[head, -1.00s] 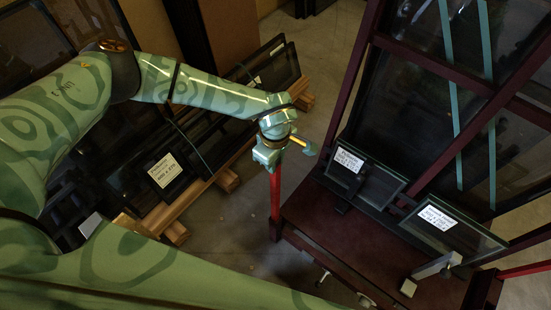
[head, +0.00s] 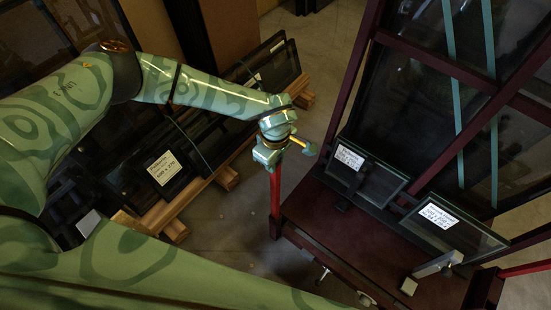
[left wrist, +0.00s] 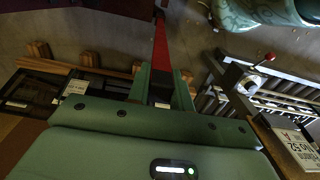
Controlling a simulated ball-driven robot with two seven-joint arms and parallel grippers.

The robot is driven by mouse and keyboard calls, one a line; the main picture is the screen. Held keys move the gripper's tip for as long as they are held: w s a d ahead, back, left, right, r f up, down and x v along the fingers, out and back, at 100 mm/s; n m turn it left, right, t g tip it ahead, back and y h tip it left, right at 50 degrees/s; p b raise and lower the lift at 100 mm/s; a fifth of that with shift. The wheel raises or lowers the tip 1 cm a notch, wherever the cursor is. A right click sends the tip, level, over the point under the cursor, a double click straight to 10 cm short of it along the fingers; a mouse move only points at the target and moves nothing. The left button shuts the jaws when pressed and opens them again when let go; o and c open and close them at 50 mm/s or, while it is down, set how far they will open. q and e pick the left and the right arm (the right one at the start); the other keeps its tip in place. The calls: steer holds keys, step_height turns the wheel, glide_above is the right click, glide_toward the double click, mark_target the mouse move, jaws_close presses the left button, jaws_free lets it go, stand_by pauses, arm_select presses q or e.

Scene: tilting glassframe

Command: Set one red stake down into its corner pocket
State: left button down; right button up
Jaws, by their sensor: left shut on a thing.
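A red stake (head: 275,195) stands about upright in the head view, at the left corner of the dark red frame's low bed (head: 310,215). My left gripper (head: 270,160) is shut on the stake's upper part. In the left wrist view the red stake (left wrist: 160,48) runs away between the two green fingers of my left gripper (left wrist: 161,88). The stake's lower end is by the bed's corner; I cannot tell whether it is inside the pocket. Another red stake (head: 527,269) shows at the right edge.
Two labelled glass panes, a smaller (head: 372,182) and a larger (head: 455,229), lean on the bed. Dark panes (head: 150,185) lie on wooden bearers (head: 185,212) to the left. Bare floor (head: 232,235) lies between them and the frame.

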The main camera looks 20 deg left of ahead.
arm_select(q)
steer(key=c, duration=1.2)
jaws_free()
steer(key=shift+f, duration=0.1)
steer(key=shift+o, duration=0.2)
steer(key=shift+r+p, duration=2.25)
steer(key=shift+r, duration=0.85)
steer(key=shift+f, duration=0.1)
